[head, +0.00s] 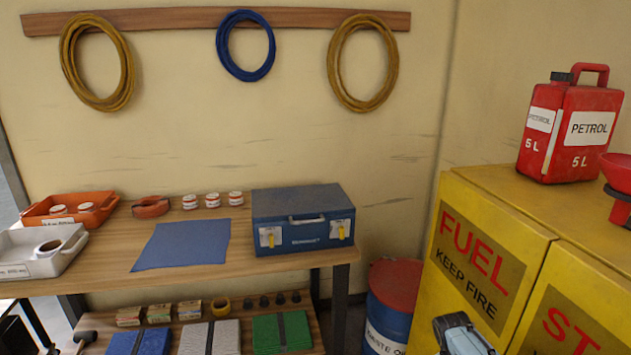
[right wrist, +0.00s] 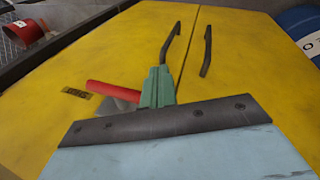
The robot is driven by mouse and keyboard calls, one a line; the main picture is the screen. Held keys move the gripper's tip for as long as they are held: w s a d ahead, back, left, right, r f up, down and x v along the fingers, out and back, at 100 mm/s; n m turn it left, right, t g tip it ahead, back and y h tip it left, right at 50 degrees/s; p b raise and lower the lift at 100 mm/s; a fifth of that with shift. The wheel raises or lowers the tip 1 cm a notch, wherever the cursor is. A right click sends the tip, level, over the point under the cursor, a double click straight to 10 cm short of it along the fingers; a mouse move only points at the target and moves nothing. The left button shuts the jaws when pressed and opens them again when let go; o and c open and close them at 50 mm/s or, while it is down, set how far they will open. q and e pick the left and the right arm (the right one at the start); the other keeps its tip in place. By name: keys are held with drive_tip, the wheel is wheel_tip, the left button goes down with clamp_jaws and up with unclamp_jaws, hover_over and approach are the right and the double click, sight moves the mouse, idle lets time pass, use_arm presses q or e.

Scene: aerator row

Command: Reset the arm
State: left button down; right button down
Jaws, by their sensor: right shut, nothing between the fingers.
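The right gripper (right wrist: 157,88) shows in the right wrist view as green fingers beyond a dark plate and a pale blue body. Its fingers are together with nothing between them. The two-door yellow cabinet (right wrist: 235,60) fills the view behind it, with two dark handles. A red rod-shaped thing (right wrist: 112,88) shows beside the fingers; I cannot tell if it touches them. In the head view a pale blue part of my right arm shows low in front of the yellow fuel cabinet (head: 485,205); the fingers are not clear there. My left gripper is in neither view.
A red petrol can (head: 572,125) and a red funnel (head: 618,175) stand on the cabinet. A red-topped blue drum (head: 388,310) stands left of it. A wooden bench (head: 120,262) holds a blue toolbox (head: 300,215), a blue mat (head: 183,245) and trays. Hoses hang on the wall.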

drive_tip(key=s+a+f+n+t+b, duration=0.3)
drive_tip(key=s+f+n, duration=0.6)
drive_tip(key=s+f, duration=1.4)
drive_tip(key=s+a+f+n+y, duration=0.1)
drive_tip(key=s+a+f+n, duration=0.1)
drive_tip(key=s, duration=0.5)
drive_tip(key=s+a+f+n+y, duration=0.1)
drive_tip(key=s+a+f+n, duration=0.1)
drive_tip(key=s, duration=0.5)
drive_tip(key=s+a+f+n, duration=0.2)
drive_tip(key=s+f, duration=0.1)
drive_tip(key=s, duration=0.5)
drive_tip(key=shift+a+f+t+y, duration=0.25)
drive_tip(key=shift+f+t+y, duration=0.1)
drive_tip(key=shift+t+y, duration=0.05)
